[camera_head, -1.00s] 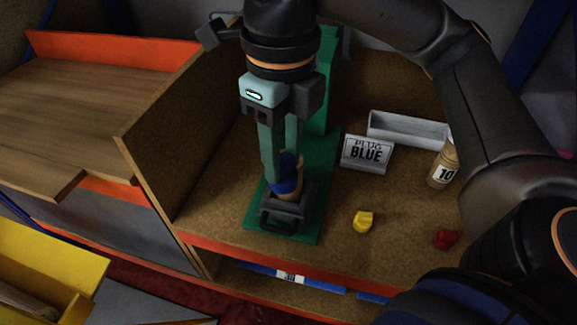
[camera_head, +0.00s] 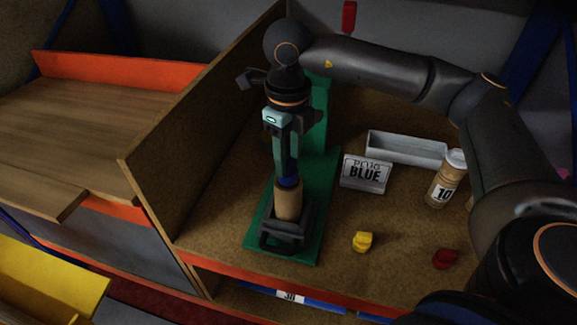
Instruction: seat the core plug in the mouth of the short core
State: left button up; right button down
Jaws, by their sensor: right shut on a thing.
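The short core (camera_head: 289,203) is a tan cardboard tube standing upright in a dark holder (camera_head: 268,244) on a green base plate (camera_head: 325,190). The blue core plug (camera_head: 289,182) is at the top of the core, between my right gripper's fingertips. My right gripper (camera_head: 288,176) points down from above and is shut on the blue plug. Whether the plug is inside the mouth or just over it cannot be told, as the fingers cover part of it. My left gripper is not in view.
A yellow plug (camera_head: 362,241) and a red plug (camera_head: 445,259) lie on the bench to the right. A "PLUG BLUE" sign (camera_head: 366,173), a grey tray (camera_head: 405,148) and a bottle marked 10 (camera_head: 446,180) stand behind them. A brown panel (camera_head: 200,130) rises on the left.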

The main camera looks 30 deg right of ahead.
aim_at(289, 161)
notch_tip(289, 161, down, 3)
jog(key=shift+w+d+f+p, duration=0.1)
jog(key=shift+w+d+p, duration=0.05)
jog(key=shift+p, duration=0.15)
jog(key=shift+f, duration=0.1)
jog(key=shift+f, duration=0.15)
jog(key=c, duration=0.9)
grip_release()
jog(key=o, duration=0.4)
jog(key=shift+o, duration=0.2)
